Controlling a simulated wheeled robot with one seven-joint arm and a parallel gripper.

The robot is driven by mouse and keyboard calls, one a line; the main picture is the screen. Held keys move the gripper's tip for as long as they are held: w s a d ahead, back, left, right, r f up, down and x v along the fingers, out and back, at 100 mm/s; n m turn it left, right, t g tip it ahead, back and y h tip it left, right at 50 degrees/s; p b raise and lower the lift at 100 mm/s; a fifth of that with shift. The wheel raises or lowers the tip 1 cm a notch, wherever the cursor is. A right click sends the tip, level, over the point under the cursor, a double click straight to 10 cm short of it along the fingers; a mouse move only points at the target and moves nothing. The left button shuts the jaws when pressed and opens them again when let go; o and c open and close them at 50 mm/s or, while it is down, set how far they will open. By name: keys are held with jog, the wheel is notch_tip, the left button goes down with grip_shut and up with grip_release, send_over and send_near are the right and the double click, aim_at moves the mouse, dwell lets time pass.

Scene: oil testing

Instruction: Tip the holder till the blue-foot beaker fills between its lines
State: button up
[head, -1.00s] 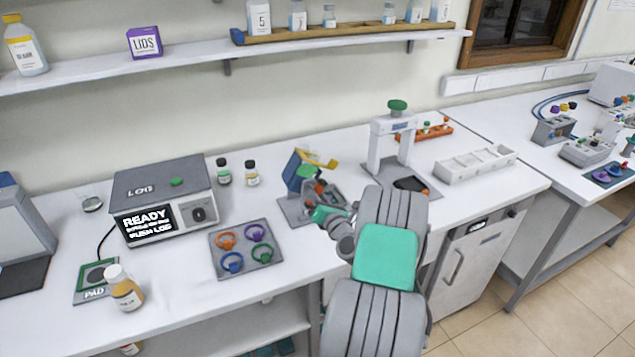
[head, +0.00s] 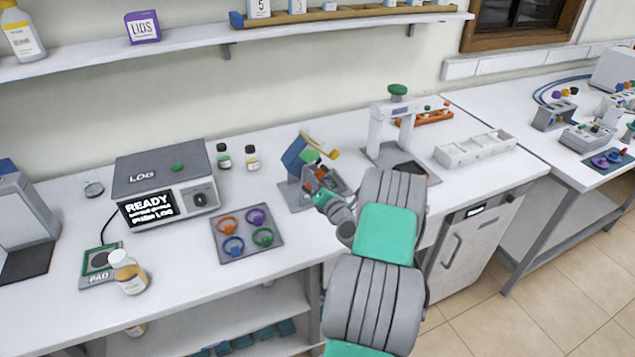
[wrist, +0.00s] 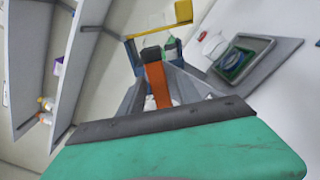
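The blue holder (head: 296,153) with a yellow bar (head: 322,146) stands tilted on a grey base at mid-table. A green part (head: 310,156) shows on it. My gripper (head: 320,182) is close in front of the holder, overlapping it in the head view. In the wrist view the holder's blue uprights (wrist: 135,56) and yellow bar (wrist: 183,12) are just beyond my fingers. An orange strip (wrist: 158,86) with a dark end lies between the grey sides there. Whether my fingers are closed on it is unclear. I cannot make out the blue-foot beaker, its lines or any liquid level.
Left of the holder are a grey tray of coloured rings (head: 247,233), two small bottles (head: 252,157) and the LOG box (head: 165,185) reading READY. A white stand (head: 397,130) and a white divided tray (head: 475,148) are to the right. A shelf (head: 330,24) runs above.

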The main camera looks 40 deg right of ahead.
dwell(0.4)
jog(key=v, duration=0.8)
jog(key=shift+a, duration=0.1)
jog(key=w+a+r+n+g+y+b, duration=0.15)
jog(key=w+a+n+y, duration=0.25)
jog(key=a+n, duration=0.5)
jog(key=w+a+r+n+g+y, duration=0.15)
jog(key=w+a+n+y, duration=0.25)
jog(key=a+n, duration=0.55)
jog(key=s+a+n+g+b, duration=0.1)
jog(key=s+a+n+g, duration=0.35)
jog(key=a+n, duration=0.7)
jog(key=s+a+r+n+g+h+b, duration=0.1)
jog(key=s+a+r+n+g, duration=0.1)
jog(key=s+n, duration=0.7)
jog(key=s+a+r+n+g+h, duration=0.2)
jog(key=s+a+n+g, duration=0.1)
jog(key=s+n, duration=0.6)
jog(key=shift+b, duration=0.4)
